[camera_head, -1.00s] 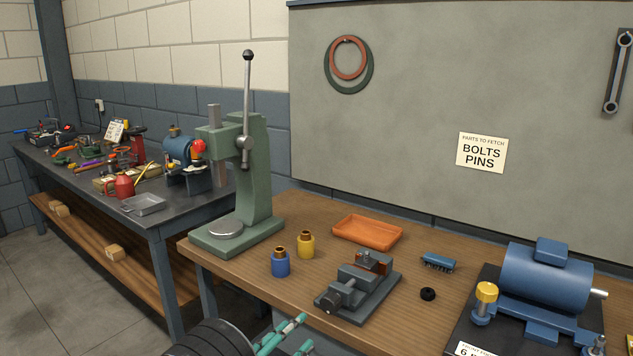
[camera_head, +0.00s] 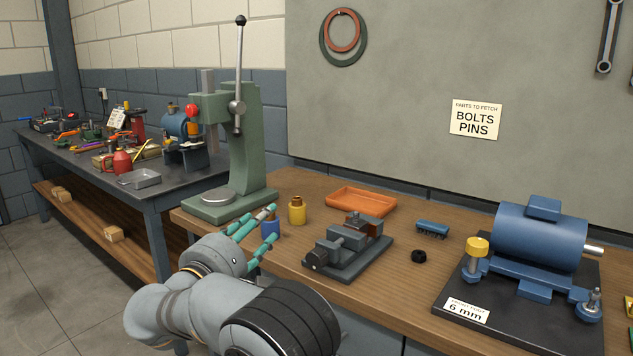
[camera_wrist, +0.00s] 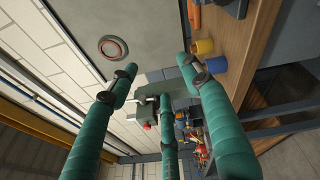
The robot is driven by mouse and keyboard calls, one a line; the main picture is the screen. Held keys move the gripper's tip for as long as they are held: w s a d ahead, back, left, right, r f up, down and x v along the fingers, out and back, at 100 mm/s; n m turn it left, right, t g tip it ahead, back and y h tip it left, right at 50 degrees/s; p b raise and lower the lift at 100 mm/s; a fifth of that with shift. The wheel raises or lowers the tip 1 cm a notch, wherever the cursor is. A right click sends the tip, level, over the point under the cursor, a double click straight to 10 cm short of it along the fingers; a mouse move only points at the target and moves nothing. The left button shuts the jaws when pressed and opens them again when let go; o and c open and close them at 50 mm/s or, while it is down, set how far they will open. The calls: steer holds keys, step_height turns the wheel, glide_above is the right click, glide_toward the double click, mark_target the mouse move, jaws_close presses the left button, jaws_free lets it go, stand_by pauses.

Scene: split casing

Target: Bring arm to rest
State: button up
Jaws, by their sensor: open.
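My gripper (camera_head: 257,229) has teal fingers and shows in the head view in front of the wooden bench's left part. Its fingers are spread and hold nothing. One finger overlaps the blue pot (camera_head: 271,229) in the picture; whether they touch I cannot tell. In the wrist view my gripper (camera_wrist: 165,100) shows three teal fingers apart, with nothing between them but the distant green press (camera_wrist: 152,103). My grey arm lies across the lower left of the head view.
The wooden bench (camera_head: 440,280) holds the green arbor press (camera_head: 245,150), yellow pot (camera_head: 297,210), grey vise (camera_head: 348,245), orange tray (camera_head: 360,201), blue brush (camera_head: 432,228) and blue motor (camera_head: 540,237). A dark cluttered bench (camera_head: 90,165) stands at the left.

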steer(key=d+f+m+h+b, duration=0.1)
steer(key=d+f+b, duration=0.2)
steer(key=f+b, duration=0.5)
steer(key=b, duration=0.4)
steer(key=shift+s+f, duration=0.3)
steer(key=shift+s, duration=0.1)
